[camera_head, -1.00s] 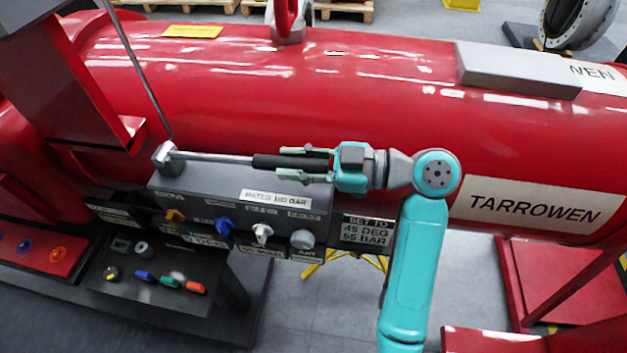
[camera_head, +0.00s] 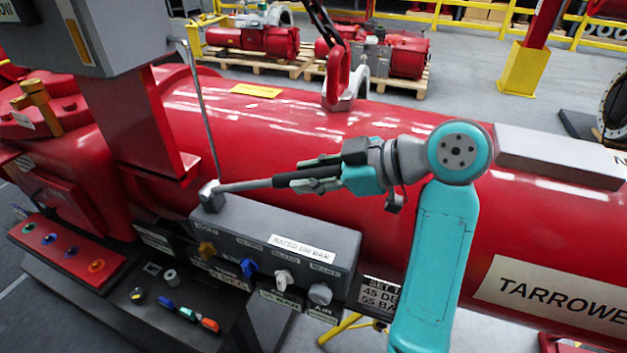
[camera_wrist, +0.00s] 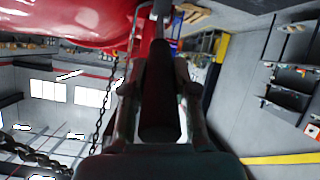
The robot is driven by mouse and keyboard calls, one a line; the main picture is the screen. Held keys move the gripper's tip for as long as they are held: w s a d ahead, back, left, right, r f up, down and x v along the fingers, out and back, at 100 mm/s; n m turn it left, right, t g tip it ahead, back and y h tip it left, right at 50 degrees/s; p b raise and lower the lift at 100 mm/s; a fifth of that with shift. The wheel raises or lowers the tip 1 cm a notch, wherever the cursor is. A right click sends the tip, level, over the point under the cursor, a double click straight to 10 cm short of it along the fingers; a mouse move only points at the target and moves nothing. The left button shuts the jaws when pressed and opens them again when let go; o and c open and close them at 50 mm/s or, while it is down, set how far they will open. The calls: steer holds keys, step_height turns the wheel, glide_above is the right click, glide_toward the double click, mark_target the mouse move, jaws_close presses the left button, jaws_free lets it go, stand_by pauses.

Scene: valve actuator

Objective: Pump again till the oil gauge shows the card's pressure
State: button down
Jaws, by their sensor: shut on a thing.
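The pump lever (camera_head: 240,186) is a steel rod with a black grip (camera_head: 318,172), pivoted at the left end of the grey pump block (camera_head: 330,232). It slopes up to the right, above the block. My gripper (camera_head: 305,174) is shut on the black grip. In the wrist view the grip (camera_wrist: 160,100) lies between both fingers. The card (camera_head: 379,295) hangs at the block's right end, its lower right partly behind my arm; it reads 45 DEG and 55 BAR. I cannot make out an oil gauge dial in either view.
Several coloured knobs, including a blue one (camera_head: 248,267), line the block's front. A red button panel (camera_head: 70,245) and a dark shelf (camera_head: 150,310) with small parts stand at lower left. The big red cylinder (camera_head: 420,215) lies behind; a grey cabinet (camera_head: 100,30) overhangs upper left.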

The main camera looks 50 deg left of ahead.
steer(key=c, duration=0.9)
jaws_free()
steer(key=v, duration=1.2)
